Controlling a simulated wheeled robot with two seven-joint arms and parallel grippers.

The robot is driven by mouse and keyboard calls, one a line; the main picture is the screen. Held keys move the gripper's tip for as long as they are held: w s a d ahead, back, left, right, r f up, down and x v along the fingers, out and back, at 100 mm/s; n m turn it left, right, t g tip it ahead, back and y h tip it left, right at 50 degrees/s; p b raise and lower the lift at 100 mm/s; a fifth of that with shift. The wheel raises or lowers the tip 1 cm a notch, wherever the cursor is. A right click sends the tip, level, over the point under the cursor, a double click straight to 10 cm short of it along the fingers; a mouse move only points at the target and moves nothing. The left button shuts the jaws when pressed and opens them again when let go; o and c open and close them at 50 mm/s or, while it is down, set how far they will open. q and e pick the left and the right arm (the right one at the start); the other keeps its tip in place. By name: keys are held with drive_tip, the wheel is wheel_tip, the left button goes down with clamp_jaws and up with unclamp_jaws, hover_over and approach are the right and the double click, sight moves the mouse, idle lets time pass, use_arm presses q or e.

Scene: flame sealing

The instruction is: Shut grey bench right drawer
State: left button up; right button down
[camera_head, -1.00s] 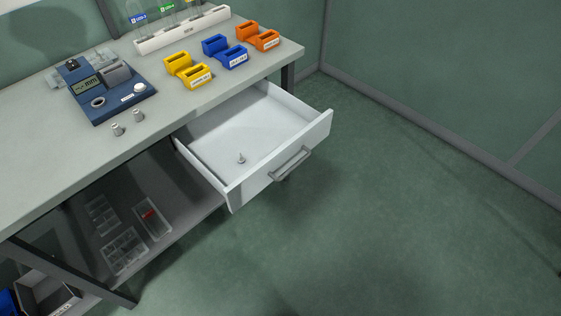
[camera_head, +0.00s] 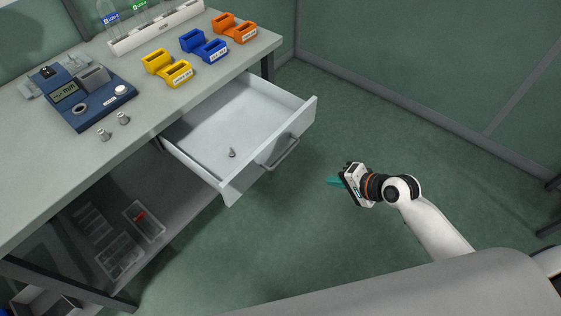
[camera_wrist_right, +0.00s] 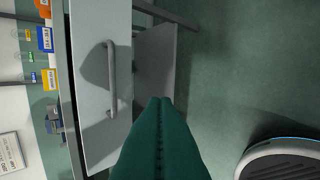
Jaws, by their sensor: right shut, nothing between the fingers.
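The right drawer (camera_head: 206,170) of the grey bench (camera_head: 40,165) is pulled well out. Its white front has a grey bar handle (camera_head: 279,153), and a small grey piece (camera_head: 232,152) stands on the drawer floor. My right gripper (camera_head: 329,181) is shut and empty, to the right of the handle and apart from it, with its teal fingers pointing toward the drawer. In the right wrist view, the closed fingers (camera_wrist_right: 160,125) show at the bottom, and the drawer front with its handle (camera_wrist_right: 111,78) is at the left. My left gripper is not in view.
On the bench top are yellow (camera_head: 167,68), blue (camera_head: 204,46) and orange (camera_head: 234,28) holders, a dark blue device (camera_head: 82,98) and a white rack (camera_head: 156,27). Clear trays (camera_head: 144,221) lie on the lower shelf. The green floor right of the drawer is free.

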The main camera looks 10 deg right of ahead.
drive_tip(key=w+a+f+p, duration=0.1)
drive_tip(key=w+a, duration=0.8)
drive_tip(key=shift+w+a+f+y, duration=0.2)
drive_tip(key=shift+f+y, duration=0.2)
